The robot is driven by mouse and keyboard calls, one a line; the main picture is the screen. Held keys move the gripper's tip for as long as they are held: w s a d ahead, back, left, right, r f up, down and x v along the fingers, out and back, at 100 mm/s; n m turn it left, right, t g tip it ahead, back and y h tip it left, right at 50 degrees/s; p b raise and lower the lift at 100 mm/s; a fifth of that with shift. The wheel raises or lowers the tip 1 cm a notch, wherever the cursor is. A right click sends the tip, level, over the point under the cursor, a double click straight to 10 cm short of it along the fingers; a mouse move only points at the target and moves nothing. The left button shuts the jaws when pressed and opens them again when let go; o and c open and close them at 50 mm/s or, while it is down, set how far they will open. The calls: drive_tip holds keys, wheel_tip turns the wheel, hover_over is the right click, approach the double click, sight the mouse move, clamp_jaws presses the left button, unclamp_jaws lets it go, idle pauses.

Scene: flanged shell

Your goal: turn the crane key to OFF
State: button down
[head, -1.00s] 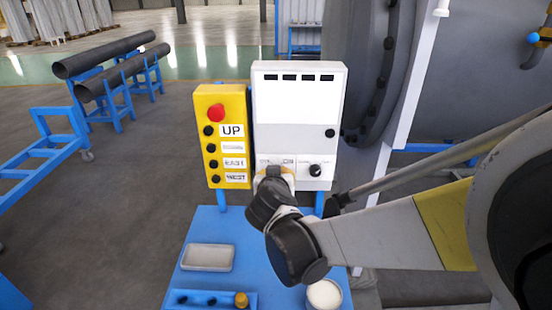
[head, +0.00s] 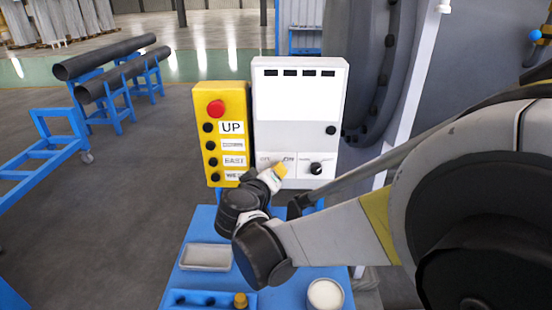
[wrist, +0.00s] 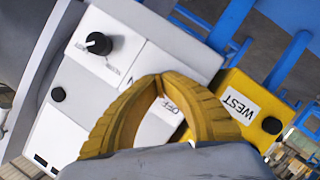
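The white control box (head: 298,105) stands upright, with a label panel at its lower left reading OFF and ON. The crane key's place is between those labels, and the fingertips cover it in both views. My gripper (head: 281,168) reaches the panel from below, tilted, in the head view. In the wrist view my gripper (wrist: 158,78) has its two yellow fingers arched together, tips meeting over the key's place. The OFF label (wrist: 169,105) shows beside the tips, with part of the ON label on the other side. The key itself is hidden, so its angle cannot be read.
A black selector knob (head: 316,168) sits right of the key panel. The yellow pendant (head: 206,150) with a red button stands close on the left. Below is a blue table (head: 200,225) with a grey tray (head: 206,257) and a white round container (head: 325,294).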

idle(0.5)
drive_tip(key=c, duration=1.6)
unclamp_jaws()
drive_tip(key=v, duration=1.2)
drive_tip(key=shift+f, duration=0.1)
